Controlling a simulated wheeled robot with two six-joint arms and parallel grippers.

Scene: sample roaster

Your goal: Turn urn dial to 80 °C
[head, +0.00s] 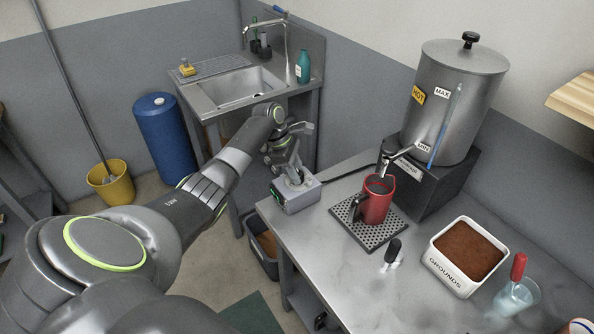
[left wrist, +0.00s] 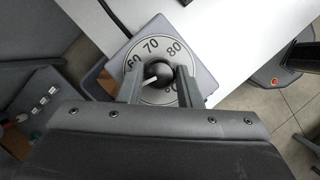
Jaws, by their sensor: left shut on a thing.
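The urn dial is on a small grey control box (head: 300,198) at the far left corner of the steel table. In the left wrist view its light grey face (left wrist: 150,48) shows 60, 70 and 80, with another number partly covered by a finger. The dark dial knob (left wrist: 158,72) sits between the fingers of my left gripper (left wrist: 158,82), which is shut on it. A white mark shows on the knob's lower left side; its exact reading is unclear. In the head view my left gripper (head: 293,172) comes down onto the box from above. My right gripper is not in view.
The steel urn (head: 445,100) stands at the back of the table, its tap above a red jug (head: 378,205) on a drip tray (head: 345,212). A white grounds bin (head: 455,277) and a glass (head: 515,298) stand to the right. A sink (head: 235,88) is behind.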

